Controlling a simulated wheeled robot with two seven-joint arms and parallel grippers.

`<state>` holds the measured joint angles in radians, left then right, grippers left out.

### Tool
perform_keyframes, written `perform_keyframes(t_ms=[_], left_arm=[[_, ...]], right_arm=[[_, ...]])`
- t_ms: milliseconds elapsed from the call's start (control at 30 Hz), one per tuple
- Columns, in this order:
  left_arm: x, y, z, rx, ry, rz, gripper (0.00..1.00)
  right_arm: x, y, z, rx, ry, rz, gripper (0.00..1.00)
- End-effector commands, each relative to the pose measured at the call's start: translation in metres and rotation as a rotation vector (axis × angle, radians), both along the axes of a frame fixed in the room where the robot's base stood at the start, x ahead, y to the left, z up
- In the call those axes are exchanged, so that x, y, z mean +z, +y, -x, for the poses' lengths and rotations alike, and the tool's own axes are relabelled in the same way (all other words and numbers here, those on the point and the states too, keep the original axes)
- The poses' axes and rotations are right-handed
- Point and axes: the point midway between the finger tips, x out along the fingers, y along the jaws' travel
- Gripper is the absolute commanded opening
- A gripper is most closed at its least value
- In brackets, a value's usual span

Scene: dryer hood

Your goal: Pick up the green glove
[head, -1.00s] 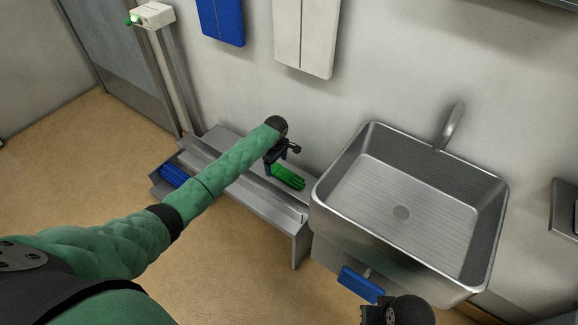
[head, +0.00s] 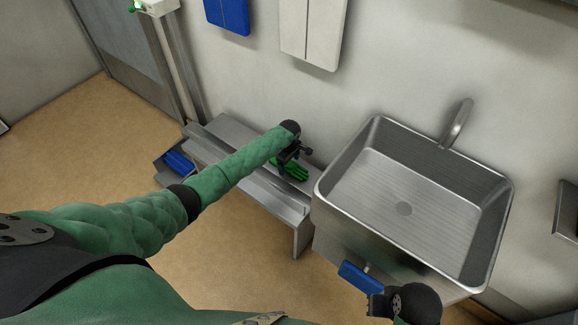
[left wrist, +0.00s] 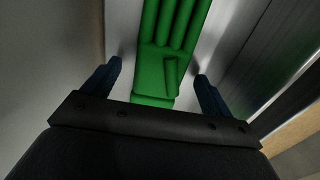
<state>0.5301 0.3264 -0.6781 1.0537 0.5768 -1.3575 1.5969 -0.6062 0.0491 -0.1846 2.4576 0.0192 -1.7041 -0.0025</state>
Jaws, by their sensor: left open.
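The green glove (head: 296,172) lies on the grey metal bench (head: 232,131) beside the sink. My left arm partly covers it in the head view. In the left wrist view the glove (left wrist: 165,55) lies with its fingers pointing away and its cuff toward me. My left gripper (head: 290,158) is open above the cuff end of the glove. In the left wrist view its two blue fingertips (left wrist: 157,72) stand on either side of the cuff, with gaps between. My right gripper (head: 376,305) shows only in part at the bottom of the head view, and its jaws are unclear.
A steel sink (head: 335,205) stands right of the bench, with a blue pedal (head: 360,279) below its front. Blue items (head: 179,162) lie in a low tray at the bench's left. A wall (head: 250,80) rises behind the bench.

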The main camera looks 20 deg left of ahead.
Motion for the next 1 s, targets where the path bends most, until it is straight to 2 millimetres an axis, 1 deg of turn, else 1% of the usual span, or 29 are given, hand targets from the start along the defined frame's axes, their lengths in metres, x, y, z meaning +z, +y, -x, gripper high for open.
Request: perform_keyframes(t_ms=[167,267,400,433,667,767,867,1000], left_arm=[[0.0,0.0,0.0,0.0,0.0,0.0,0.85],[0.0,0.0,0.0,0.0,0.0,0.0,0.68],[0.0,0.0,0.0,0.0,0.0,0.0,0.4],[0.0,0.0,0.0,0.0,0.0,0.0,0.37],[0.001,0.0,0.0,0.0,-0.001,0.0,0.37],[0.005,0.0,-0.001,0.0,-0.002,0.001,0.37],[0.017,0.0,-0.001,0.001,-0.003,0.001,0.37],[0.042,0.0,-0.001,0.001,-0.004,0.001,0.37]], right_arm=[[0.001,0.002,-0.001,-0.003,-0.004,-0.005,0.0],[0.001,0.002,-0.002,-0.004,-0.005,-0.006,0.0],[0.001,0.002,-0.002,-0.003,-0.006,-0.006,0.0],[0.001,0.002,-0.002,-0.003,-0.006,-0.005,0.0],[0.001,0.001,-0.001,-0.001,-0.006,-0.003,0.0],[0.0,0.001,-0.001,-0.001,-0.005,-0.003,0.0],[-0.001,0.002,-0.001,0.0,-0.009,-0.005,0.0],[-0.005,0.004,-0.003,0.0,-0.018,-0.01,0.0]])
